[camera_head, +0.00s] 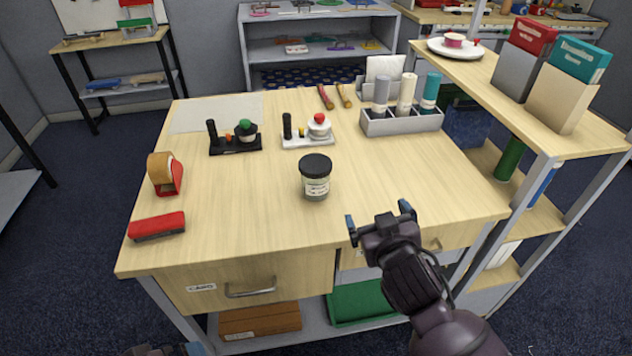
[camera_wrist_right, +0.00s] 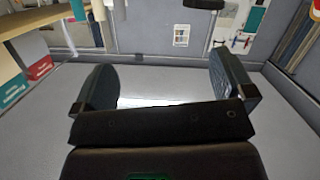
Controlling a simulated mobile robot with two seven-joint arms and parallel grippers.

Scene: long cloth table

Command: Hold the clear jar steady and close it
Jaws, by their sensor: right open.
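The clear jar (camera_head: 316,187) stands upright on the light wood table, near the middle of its front half. It has a pale label, and a black lid (camera_head: 316,164) sits on top; I cannot tell whether the lid is tight. My right gripper (camera_head: 379,220) is open and empty at the table's front edge, to the right of the jar and apart from it. Its two spread fingers also show in the right wrist view (camera_wrist_right: 165,88), with nothing between them; the jar is not in that view. Only a small part of my left gripper (camera_head: 170,350) shows at the bottom edge, so its jaws cannot be judged.
A tape dispenser (camera_head: 165,174) and a red stapler-like object (camera_head: 157,226) lie at the left. Two small stands, black (camera_head: 235,140) and white (camera_head: 308,132), stand behind the jar. A grey organizer (camera_head: 402,122) holds bottles at the back right. Table around the jar is clear.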

